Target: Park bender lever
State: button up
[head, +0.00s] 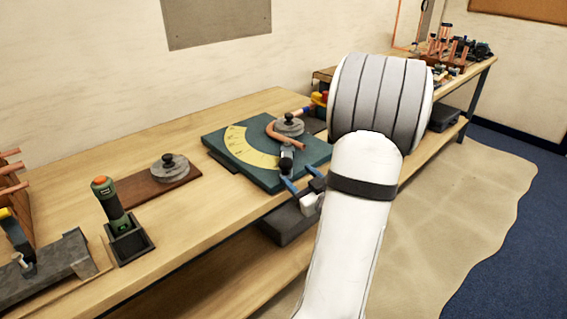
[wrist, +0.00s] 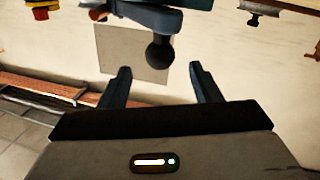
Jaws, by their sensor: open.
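The bender (head: 215,145) is a teal plate with a yellow angle scale on the bench, in the head view. A grey round former (head: 289,125) and a bent copper tube (head: 285,138) sit on it. Its dark lever (head: 287,160) points toward the front edge. My gripper (head: 299,176) is open at that edge, close to the lever's near end. In the wrist view, a black ball knob (wrist: 160,53) on a blue-grey bar lies just ahead of and between the open fingertips (wrist: 157,74). I cannot tell whether they touch it.
A brown board with a second round former (head: 169,168) lies left of the bender. A green-and-orange tool (head: 108,197) stands in a black holder. A grey box (head: 290,222) sits below my gripper. Bare bench (head: 190,215) lies left and front.

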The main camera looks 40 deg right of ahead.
aim_at(290, 168)
jog(key=w, duration=0.5)
jog(key=w+p, duration=0.1)
jog(key=w, duration=0.1)
jog(key=shift+w+d, duration=0.15)
jog(key=shift+d, duration=0.25)
grip_shut()
